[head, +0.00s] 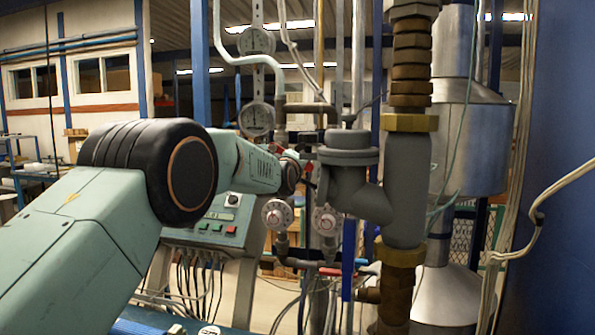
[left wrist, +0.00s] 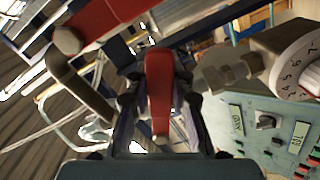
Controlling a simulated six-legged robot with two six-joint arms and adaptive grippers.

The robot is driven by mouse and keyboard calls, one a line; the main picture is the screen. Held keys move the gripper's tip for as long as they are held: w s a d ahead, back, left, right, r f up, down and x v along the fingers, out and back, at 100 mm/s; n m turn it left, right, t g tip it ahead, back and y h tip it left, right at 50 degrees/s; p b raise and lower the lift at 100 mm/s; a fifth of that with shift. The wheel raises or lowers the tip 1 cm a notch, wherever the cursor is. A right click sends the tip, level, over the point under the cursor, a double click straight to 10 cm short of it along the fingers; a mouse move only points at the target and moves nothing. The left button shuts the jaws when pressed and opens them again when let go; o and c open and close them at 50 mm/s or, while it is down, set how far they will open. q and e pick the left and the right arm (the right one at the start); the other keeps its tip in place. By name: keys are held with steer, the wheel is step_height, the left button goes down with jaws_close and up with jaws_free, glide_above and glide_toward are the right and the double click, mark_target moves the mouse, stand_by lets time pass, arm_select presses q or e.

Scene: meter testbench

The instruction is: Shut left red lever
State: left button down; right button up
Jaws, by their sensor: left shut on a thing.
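A red lever (left wrist: 159,85) stands between the two dark fingers of my left gripper (left wrist: 160,105) in the left wrist view. The fingers are shut on it from both sides. A second red lever (left wrist: 112,18) crosses the upper left of that view, apart from the fingers. In the head view my left arm reaches in from the left to the pipework, and its gripper (head: 303,172) is small and partly hidden behind the wrist. Small red parts (head: 308,167) show beside it. I cannot tell there which lever is held. My right gripper is not in view.
A large grey pipe (head: 407,185) with brass fittings stands just right of my gripper. Round gauges (head: 257,119) and numbered dials (head: 277,214) sit around the pipes. A green control box (head: 222,222) is below the arm. Cables hang at the right.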

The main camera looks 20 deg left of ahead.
arm_select(q)
steer(key=shift+d+r+n, duration=0.15)
steer(key=shift+r+n, duration=0.15)
steer(key=shift+n, duration=0.5)
steer(key=c, duration=1.3)
jaws_free()
steer(key=shift+r, duration=0.1)
steer(key=shift+o, duration=0.8)
steer(key=shift+s+r, duration=0.1)
steer(key=shift+s, duration=0.05)
steer(key=shift+s+r, duration=0.2)
steer(key=shift+s, duration=0.05)
steer(key=shift+f, duration=0.1)
